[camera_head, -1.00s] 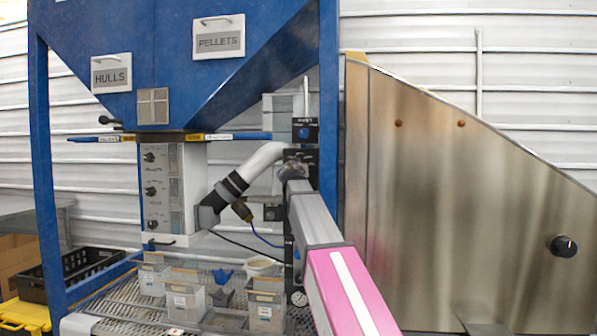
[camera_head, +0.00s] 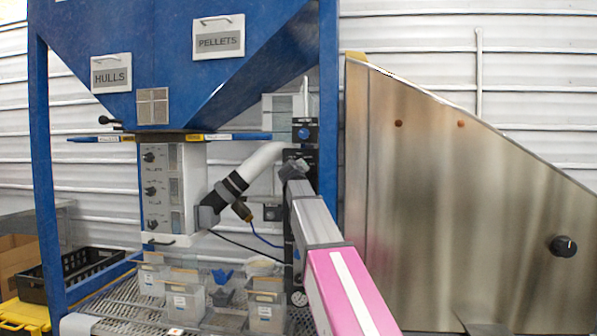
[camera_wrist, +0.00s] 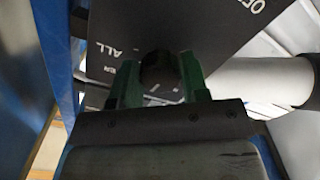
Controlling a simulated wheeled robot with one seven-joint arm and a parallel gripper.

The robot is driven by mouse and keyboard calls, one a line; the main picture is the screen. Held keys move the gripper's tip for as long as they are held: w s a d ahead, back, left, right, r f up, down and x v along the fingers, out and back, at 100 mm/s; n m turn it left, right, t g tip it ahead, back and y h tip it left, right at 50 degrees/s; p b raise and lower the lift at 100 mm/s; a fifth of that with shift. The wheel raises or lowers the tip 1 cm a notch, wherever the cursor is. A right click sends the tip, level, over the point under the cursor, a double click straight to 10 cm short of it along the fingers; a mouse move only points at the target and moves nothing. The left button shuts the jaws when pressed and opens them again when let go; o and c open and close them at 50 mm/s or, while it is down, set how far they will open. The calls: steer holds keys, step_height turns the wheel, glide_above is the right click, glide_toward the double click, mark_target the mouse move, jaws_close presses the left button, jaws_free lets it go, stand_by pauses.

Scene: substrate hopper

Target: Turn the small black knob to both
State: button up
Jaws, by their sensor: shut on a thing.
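The small black knob (camera_wrist: 157,72) shows dark and round in the wrist view, between the green fingers of my gripper (camera_wrist: 160,76). My gripper is shut on it, with one finger on each side. The knob's pointer cannot be made out. The knob sits on a dark panel (camera_wrist: 190,30) with white lettering, tilted in this view. "ALL" and part of "OFF" are readable, and other words are partly covered by the fingers. In the head view my gripper (camera_head: 294,169) is at the black panel (camera_head: 307,156) beside the hopper's right leg, and it hides the knob.
A blue knob (camera_head: 304,133) is on a box just above. A pale pipe (camera_head: 262,160) runs close left of my gripper and shows in the wrist view (camera_wrist: 258,82). The blue hopper leg (camera_head: 329,110) and a steel housing (camera_head: 440,200) stand to the right.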

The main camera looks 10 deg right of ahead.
steer(key=shift+n, duration=0.6)
steer(key=o, duration=0.9)
steer(key=v, duration=1)
steer(key=shift+s+a, duration=0.15)
steer(key=shift+s, duration=0.25)
